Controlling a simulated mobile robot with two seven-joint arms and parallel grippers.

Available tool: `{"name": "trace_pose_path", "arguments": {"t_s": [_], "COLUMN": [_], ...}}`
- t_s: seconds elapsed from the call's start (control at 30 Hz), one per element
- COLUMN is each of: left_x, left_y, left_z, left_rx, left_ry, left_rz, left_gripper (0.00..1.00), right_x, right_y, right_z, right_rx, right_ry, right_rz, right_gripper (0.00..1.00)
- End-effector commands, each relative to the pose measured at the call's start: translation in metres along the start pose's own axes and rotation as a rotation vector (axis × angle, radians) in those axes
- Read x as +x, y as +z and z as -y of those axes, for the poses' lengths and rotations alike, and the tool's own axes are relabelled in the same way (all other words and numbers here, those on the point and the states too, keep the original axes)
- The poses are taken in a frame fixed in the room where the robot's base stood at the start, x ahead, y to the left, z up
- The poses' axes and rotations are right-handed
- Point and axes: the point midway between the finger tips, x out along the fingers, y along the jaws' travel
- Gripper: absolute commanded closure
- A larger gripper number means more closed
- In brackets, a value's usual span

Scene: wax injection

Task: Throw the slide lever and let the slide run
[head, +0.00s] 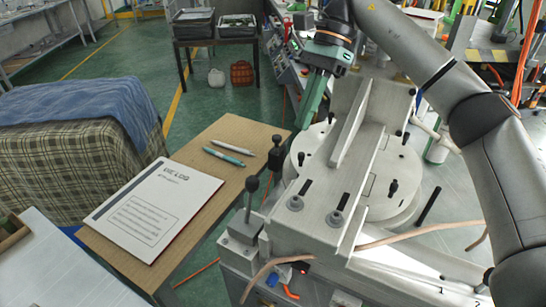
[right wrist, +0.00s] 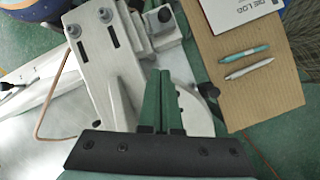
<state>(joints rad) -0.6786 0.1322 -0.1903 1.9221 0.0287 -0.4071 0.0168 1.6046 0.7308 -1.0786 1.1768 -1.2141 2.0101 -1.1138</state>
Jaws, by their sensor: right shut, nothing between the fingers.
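My right gripper (head: 304,122) reaches in from the top of the head view, its green fingers pointing down near the round white plate of the machine. In the right wrist view its two fingers (right wrist: 164,74) lie together with nothing between them. A lever with a black ball knob (head: 252,184) stands upright at the machine's front left corner; a black knob also shows in the right wrist view (right wrist: 164,16). A second black knob (head: 276,140) is just left of my fingertips, apart from them. The pale metal slide body (head: 318,208) with two bolts lies across the machine. My left gripper is out of view.
A brown side table (head: 218,140) holds a log sheet (head: 155,208) and two pens (head: 225,155). A pinkish hose (head: 420,229) crosses the machine's front. A checked cloth-covered stack (head: 75,165) stands at left. Green floor is free behind the table.

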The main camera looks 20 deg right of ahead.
Motion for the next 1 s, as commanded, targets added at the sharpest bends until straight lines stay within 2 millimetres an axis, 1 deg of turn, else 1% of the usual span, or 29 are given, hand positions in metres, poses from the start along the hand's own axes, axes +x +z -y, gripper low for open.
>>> {"name": "trace_pose_path", "arguments": {"t_s": [0.13,0.23,0.33,0.4,0.57,0.7,0.8,1.0], "left_x": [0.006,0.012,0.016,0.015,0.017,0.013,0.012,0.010], "left_y": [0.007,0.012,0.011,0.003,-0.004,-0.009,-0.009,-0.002], "left_z": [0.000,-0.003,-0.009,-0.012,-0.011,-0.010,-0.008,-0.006], "left_rx": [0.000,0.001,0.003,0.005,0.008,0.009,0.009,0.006], "left_ry": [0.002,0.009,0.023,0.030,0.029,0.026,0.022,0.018], "left_rz": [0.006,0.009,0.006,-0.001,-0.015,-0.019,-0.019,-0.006], "left_gripper": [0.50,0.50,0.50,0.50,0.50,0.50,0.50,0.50], "right_x": [0.016,0.034,0.056,0.068,0.100,0.104,0.107,0.109], "right_y": [-0.002,-0.003,-0.002,-0.001,-0.001,0.022,0.032,0.039], "right_z": [0.001,0.000,0.000,0.000,-0.001,-0.001,0.000,0.000], "right_rx": [-0.001,-0.001,-0.002,0.000,0.000,-0.004,-0.002,0.000], "right_ry": [0.004,0.005,0.006,0.004,0.005,0.001,0.000,0.001], "right_rz": [0.000,0.001,0.001,-0.002,-0.002,-0.001,0.000,0.000], "right_gripper": [1.00,1.00,1.00,1.00,1.00,1.00,1.00,1.00]}}
